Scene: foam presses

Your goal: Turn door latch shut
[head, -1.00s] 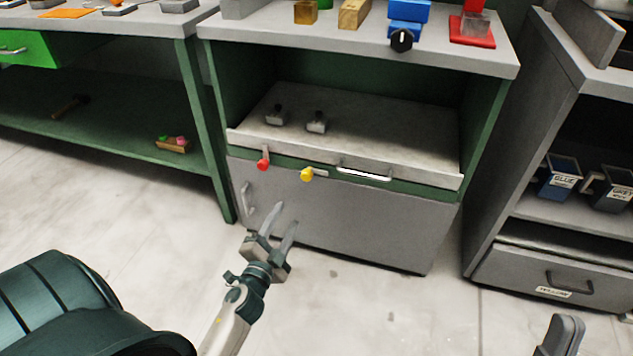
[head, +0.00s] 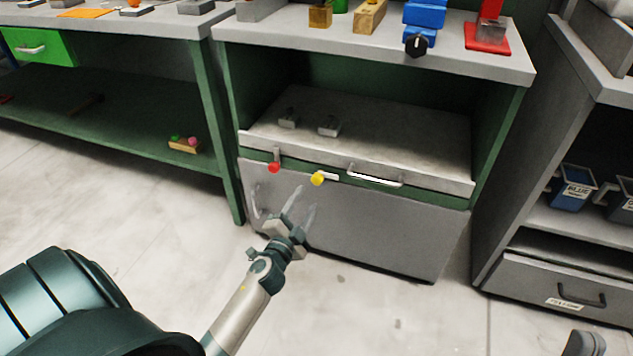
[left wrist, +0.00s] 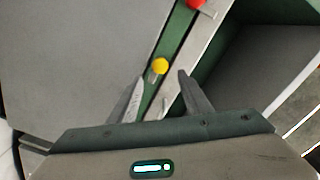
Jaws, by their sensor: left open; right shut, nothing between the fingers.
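A grey door (head: 375,238) with a pull handle at its left side fills the lower front of the green cabinet. On the green rail just above it are a red knob (head: 274,167) on a short metal bar and a yellow knob (head: 317,178) with a pale bar to its right. The yellow knob (left wrist: 160,66) also shows in the left wrist view, just beyond and between the fingertips. My left gripper (head: 303,198) is open and empty, in front of the door, below the yellow knob. My right gripper (head: 585,343) shows only partly at the bottom right edge, shut and empty.
A grey tray (head: 400,130) with a white handle and two small metal blocks sits above the rail. A workbench (head: 120,125) stands left. A grey shelf unit (head: 515,215) with blue and grey bins stands right. The floor before the cabinet is clear.

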